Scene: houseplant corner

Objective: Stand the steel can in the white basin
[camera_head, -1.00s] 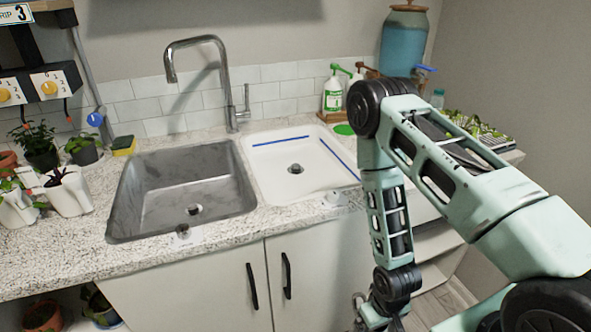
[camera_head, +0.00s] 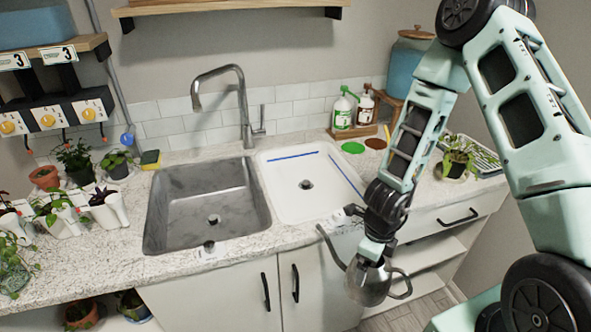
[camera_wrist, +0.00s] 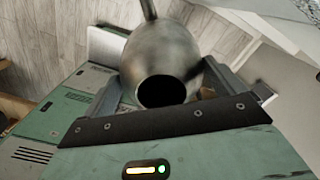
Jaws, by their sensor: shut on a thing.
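The steel can (camera_head: 369,284) is a rounded metal watering can with a long thin spout and a handle loop. My gripper (camera_head: 374,258) is shut on it and holds it in the air in front of the counter, below the counter top. In the wrist view the can (camera_wrist: 165,55) sits between the two fingers of my gripper (camera_wrist: 168,88), its dark round opening facing the camera. The white basin (camera_head: 290,200) is the right-hand sink, behind and left of the can. It has a drain and blue strips along its back and right sides, and it looks empty.
A grey steel sink (camera_head: 205,195) lies left of the basin, with a tall faucet (camera_head: 240,100) behind. Potted plants (camera_head: 75,155) crowd the left counter. Cabinet doors with black handles (camera_head: 266,291) are beside the can.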

